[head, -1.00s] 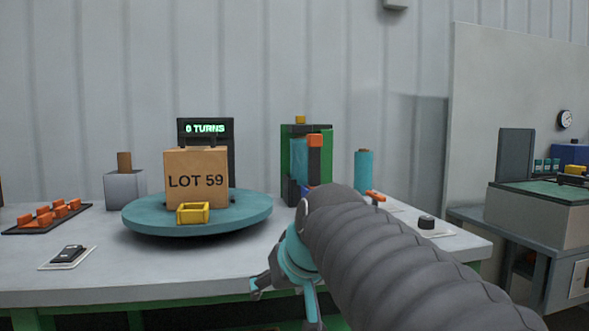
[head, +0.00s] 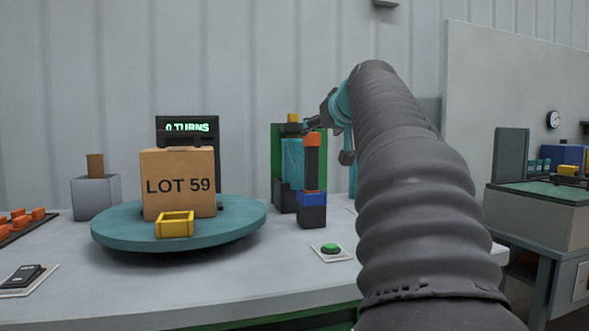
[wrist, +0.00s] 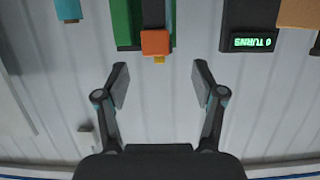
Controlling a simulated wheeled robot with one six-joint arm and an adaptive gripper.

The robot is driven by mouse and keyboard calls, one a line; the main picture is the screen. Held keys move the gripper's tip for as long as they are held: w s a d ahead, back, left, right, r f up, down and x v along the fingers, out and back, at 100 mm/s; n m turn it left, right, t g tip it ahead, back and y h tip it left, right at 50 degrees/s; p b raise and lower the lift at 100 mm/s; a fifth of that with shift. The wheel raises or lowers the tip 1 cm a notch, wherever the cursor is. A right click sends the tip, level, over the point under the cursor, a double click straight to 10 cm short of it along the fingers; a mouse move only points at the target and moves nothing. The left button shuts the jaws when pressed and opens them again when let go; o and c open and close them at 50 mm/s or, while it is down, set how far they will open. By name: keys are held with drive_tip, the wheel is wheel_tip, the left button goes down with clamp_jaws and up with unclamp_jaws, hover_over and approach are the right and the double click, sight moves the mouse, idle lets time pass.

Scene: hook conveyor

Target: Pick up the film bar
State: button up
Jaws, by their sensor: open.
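What I take to be the film bar is a dark upright bar (head: 312,162) with an orange block on top (head: 312,139). Its foot is in a blue and black base (head: 312,215) on the table. My gripper (head: 328,141) is up beside the bar's top, its fingers spread; my arm hides part of it. In the wrist view, which is upside down, the orange top (wrist: 156,42) lies ahead of my gripper (wrist: 160,72), roughly centred between the open fingertips. The fingers are empty, and no contact with the bar shows.
A green frame with a teal panel (head: 292,160) stands close behind the bar. At left, a teal turntable (head: 115,232) carries a "LOT 59" box (head: 180,165) and yellow tray (head: 175,225). A display (head: 187,128) reads "0 TURNS". A green button (head: 331,248) sits in front.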

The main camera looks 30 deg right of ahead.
sight(314, 139)
drive_tip(key=x, duration=0.4)
drive_tip(key=shift+w+f, duration=0.15)
drive_tip(key=shift+w, duration=0.1)
drive_tip(key=x, duration=0.3)
drive_tip(key=p+x, duration=0.1)
drive_tip(key=x, duration=0.1)
drive_tip(key=shift+d+f, duration=0.1)
drive_tip(key=shift+d, duration=0.25)
drive_tip(key=shift+s, duration=0.1)
clamp_jaws()
